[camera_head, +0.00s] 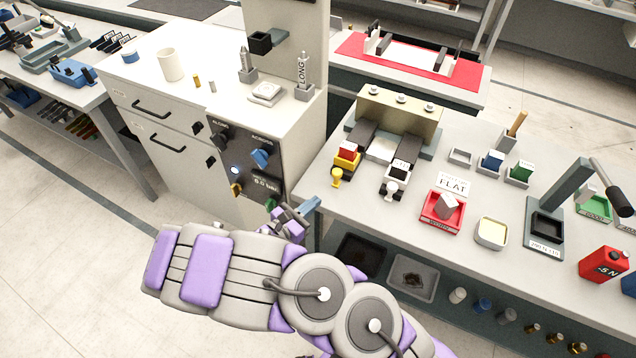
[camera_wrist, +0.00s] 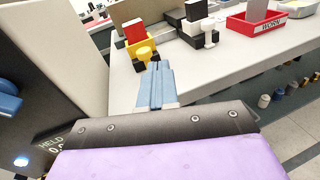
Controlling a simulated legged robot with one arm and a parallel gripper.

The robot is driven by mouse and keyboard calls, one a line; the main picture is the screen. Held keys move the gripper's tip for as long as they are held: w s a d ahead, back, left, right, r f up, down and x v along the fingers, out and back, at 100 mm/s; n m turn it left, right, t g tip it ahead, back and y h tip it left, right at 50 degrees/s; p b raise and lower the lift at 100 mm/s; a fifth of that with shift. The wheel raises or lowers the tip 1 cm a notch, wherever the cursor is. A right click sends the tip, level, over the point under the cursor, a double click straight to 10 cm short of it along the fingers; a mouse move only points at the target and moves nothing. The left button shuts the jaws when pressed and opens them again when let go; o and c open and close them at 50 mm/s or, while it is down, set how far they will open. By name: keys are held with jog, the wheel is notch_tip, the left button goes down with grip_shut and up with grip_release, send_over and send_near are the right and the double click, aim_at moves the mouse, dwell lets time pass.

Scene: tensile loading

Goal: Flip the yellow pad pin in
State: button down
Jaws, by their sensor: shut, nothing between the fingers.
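The yellow pad pin (camera_head: 336,177) is a round yellow knob at the front of the yellow pad holder (camera_head: 346,162), near the left front edge of the bench. A red block (camera_head: 347,149) sits on that holder. In the wrist view the pin (camera_wrist: 147,55) stands just beyond my fingertips, with the yellow holder (camera_wrist: 143,44) behind it. My gripper (camera_head: 312,203) is shut and empty, with blue fingers. Its fingertips (camera_wrist: 157,66) point at the pin from the front and look close to it; I cannot tell whether they touch.
A second holder with a white pin (camera_head: 391,189) stands to the right of the yellow one. A red tray (camera_head: 441,216) lies further right. The grey cabinet with a control panel (camera_head: 243,158) stands close on the left. The bench edge is just below my fingers.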

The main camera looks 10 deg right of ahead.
aim_at(333, 174)
jog(key=a+f+n, duration=0.1)
jog(key=a+f+n+t+y, duration=0.1)
jog(key=a, duration=0.1)
jog(key=shift+a+f+t, duration=0.2)
jog(key=shift+f+t, duration=0.1)
jog(key=shift+f, duration=0.1)
jog(key=b+x, duration=0.1)
jog(key=x, duration=0.5)
jog(key=b+x, duration=0.1)
jog(key=x, duration=0.6)
jog(key=shift+f, duration=0.25)
jog(key=shift+w+d, duration=0.25)
jog(key=shift+w, duration=0.1)
jog(key=shift+b+x, duration=0.4)
jog(key=shift+x, duration=1)
jog(key=shift+w+a+r, duration=0.15)
jog(key=shift+w+a, duration=0.05)
jog(key=shift+s+a, duration=0.1)
